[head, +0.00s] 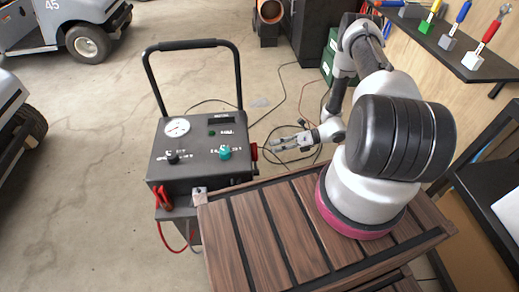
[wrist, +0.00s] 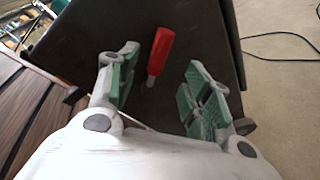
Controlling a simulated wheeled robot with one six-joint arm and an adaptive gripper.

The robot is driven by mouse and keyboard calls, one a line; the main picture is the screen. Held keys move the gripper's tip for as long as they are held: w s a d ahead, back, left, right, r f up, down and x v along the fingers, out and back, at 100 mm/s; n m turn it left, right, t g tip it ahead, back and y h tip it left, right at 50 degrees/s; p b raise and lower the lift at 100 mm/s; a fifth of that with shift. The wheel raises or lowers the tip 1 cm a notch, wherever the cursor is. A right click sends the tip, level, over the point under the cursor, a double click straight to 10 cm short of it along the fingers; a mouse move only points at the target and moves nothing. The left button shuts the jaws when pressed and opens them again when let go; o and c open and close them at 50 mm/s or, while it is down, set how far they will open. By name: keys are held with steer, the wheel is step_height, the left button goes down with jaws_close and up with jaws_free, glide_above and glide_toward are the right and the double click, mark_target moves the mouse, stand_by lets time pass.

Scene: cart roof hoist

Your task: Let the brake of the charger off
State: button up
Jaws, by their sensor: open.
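The charger (head: 190,150) is a dark box with a tall black handle, a round gauge, a black knob and a green knob on its top. A red part (head: 254,151) shows on its right side, facing my gripper (head: 284,145). In the wrist view a red-handled lever (wrist: 161,48) with a short metal stem stands against the charger's dark side panel (wrist: 200,30). My gripper (wrist: 161,62) is open, with green pads on its fingers. The lever shows in the gap between the fingers, beyond them, and nothing is gripped. I cannot tell its exact depth.
A slatted wooden deck (head: 262,230) lies in front of the charger and under my arm. Red clamps (head: 162,196) hang at the charger's front left. Cables (head: 300,150) lie on the floor to the right. A tool shelf (head: 450,45) is at upper right. Carts (head: 80,30) stand at left.

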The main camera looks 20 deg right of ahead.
mark_target(255, 158)
steer(key=x, duration=0.7)
steer(key=shift+s, duration=0.1)
jaws_close()
